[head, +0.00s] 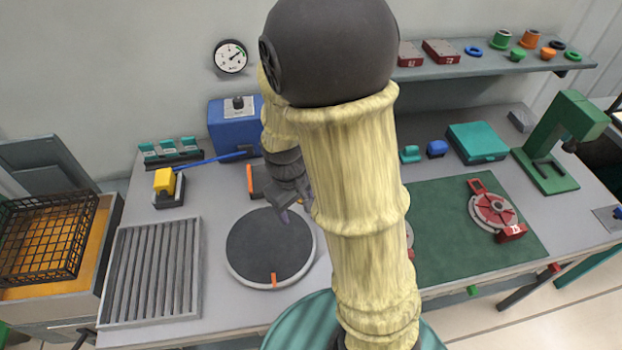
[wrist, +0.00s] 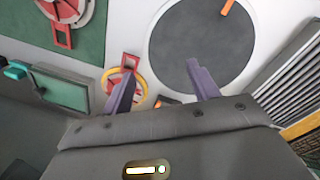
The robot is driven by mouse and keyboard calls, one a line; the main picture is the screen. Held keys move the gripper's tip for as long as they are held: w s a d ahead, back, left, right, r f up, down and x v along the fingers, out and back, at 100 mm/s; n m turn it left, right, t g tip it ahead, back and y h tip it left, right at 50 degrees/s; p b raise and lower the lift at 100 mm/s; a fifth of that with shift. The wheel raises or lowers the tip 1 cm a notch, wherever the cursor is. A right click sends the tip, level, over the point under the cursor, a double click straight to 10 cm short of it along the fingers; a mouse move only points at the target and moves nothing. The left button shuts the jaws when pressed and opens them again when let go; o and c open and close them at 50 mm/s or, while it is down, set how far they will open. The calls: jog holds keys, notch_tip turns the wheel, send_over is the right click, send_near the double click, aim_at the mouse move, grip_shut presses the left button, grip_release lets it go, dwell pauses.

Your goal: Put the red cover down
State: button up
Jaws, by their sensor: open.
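A red round cover-like piece (head: 494,208) with a handle and a red tag lies on the green mat (head: 450,262) at the right in the head view. Another red piece (head: 409,238) shows only as a sliver beside my arm. In the wrist view a red piece (wrist: 63,12) on a grey disc lies on the mat, and a red piece with a yellow ring (wrist: 122,84) lies on the bench near my left finger. I cannot tell which is the named cover. My gripper (wrist: 161,82) is open with nothing between its purple fingers, beside the dark round plate (head: 268,245).
A slatted grey rack (head: 150,270) and black wire basket (head: 45,235) stand left. A blue box (head: 233,128), a teal case (head: 477,142) and a green press (head: 560,140) stand behind. A wall shelf (head: 480,66) holds small parts. My arm hides the bench's middle.

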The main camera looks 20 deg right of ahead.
jog(key=w+f+n+h, duration=0.3)
jog(key=w+f+n, duration=0.1)
jog(key=w+f+n+g+h, duration=0.1)
jog(key=w+f+n+h, duration=0.2)
jog(key=w+f+n, duration=0.1)
jog(key=shift+w+a+n, duration=0.1)
jog(key=shift+a+n, duration=0.1)
jog(key=shift+n, duration=0.2)
jog(key=w+n+h, duration=0.1)
jog(key=w+a+n+h, duration=0.1)
jog(key=w+n+h, duration=0.1)
jog(key=shift+a+f+t, duration=0.1)
jog(key=shift+a+t, duration=0.1)
jog(key=shift+t, duration=0.1)
jog(key=w+a+n+t+h, duration=0.1)
jog(key=w+a+n, duration=0.1)
jog(key=w+a+r+n+t+h, duration=0.1)
jog(key=a+n+h, duration=0.1)
jog(key=shift+w+r+t+b, duration=0.2)
jog(key=shift+w+t+b, duration=0.1)
jog(key=shift+w, duration=0.1)
